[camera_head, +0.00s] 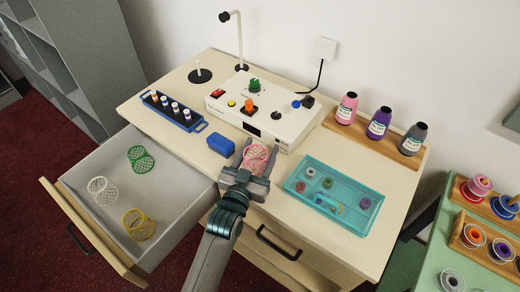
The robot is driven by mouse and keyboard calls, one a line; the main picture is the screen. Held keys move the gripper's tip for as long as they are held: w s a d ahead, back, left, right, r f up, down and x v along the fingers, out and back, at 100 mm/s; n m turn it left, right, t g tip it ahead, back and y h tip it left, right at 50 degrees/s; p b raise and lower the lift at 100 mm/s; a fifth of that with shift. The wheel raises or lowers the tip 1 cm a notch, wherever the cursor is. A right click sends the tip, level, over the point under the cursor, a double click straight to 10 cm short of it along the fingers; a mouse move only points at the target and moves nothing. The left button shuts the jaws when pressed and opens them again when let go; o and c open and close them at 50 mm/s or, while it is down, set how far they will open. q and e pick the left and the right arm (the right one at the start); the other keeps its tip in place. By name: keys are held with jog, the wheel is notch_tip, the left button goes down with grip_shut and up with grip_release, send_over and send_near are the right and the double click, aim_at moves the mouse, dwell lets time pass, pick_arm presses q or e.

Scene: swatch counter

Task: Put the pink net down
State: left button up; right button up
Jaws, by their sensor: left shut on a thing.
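The pink net (256,158) is a small mesh tube in the jaws of my left gripper (253,168). The gripper is shut on it, over the front part of the counter and before the white machine. I cannot tell whether the net touches the counter top. The open drawer (165,209) at the left holds a green net (140,159), a white net (102,191) and a yellow net (138,225), lying apart from each other. My right gripper is not in view.
A blue box (221,144) lies left of my gripper, and a teal tray (333,192) with small spools lies right. The white machine (266,110) stands behind. A blue rack (173,110) is at the back left. Bottles on a wooden stand (399,148) are at the right.

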pick_arm(q)
jog(key=shift+f, duration=0.1)
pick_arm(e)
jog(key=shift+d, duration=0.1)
pick_arm(q)
jog(key=o, duration=1.1)
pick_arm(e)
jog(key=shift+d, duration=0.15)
pick_arm(q)
jog(key=b+v, duration=0.2)
jog(key=v, duration=0.6)
jog(key=shift+s+a, duration=0.15)
jog(key=shift+s, duration=0.05)
jog(key=v, duration=0.3)
jog(key=shift+s, duration=0.25)
jog(key=shift+r, duration=0.25)
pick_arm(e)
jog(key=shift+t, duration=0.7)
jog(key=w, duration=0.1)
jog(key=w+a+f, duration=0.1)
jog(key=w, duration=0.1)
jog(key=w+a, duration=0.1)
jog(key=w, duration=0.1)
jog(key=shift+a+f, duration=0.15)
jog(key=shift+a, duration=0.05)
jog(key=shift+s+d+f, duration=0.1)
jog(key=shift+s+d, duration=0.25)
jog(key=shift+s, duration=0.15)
